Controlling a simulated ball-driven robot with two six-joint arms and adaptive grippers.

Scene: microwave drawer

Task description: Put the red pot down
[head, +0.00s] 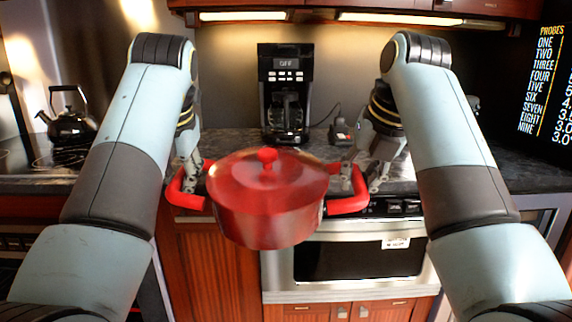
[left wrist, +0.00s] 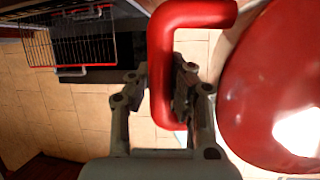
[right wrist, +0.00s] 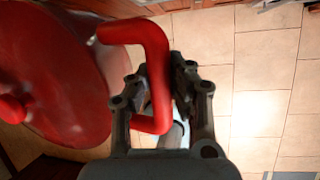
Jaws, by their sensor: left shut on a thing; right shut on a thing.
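The red pot (head: 262,212) with its red lid and round knob (head: 267,157) hangs in the air in front of the counter's front edge. My left gripper (head: 190,180) is shut on the pot's left handle; in the left wrist view the fingers (left wrist: 160,90) close on both sides of the red bar. My right gripper (head: 362,178) is shut on the right handle; the right wrist view shows its fingers (right wrist: 160,88) around that bar. The pot looks about level. Its underside is hidden.
The dark counter (head: 235,150) runs behind the pot. A black coffee maker (head: 284,95) stands at the back of it. A black kettle (head: 68,122) is on the stove at left. A microwave drawer (head: 358,260) is below the counter. Tiled floor (right wrist: 260,80) lies beneath.

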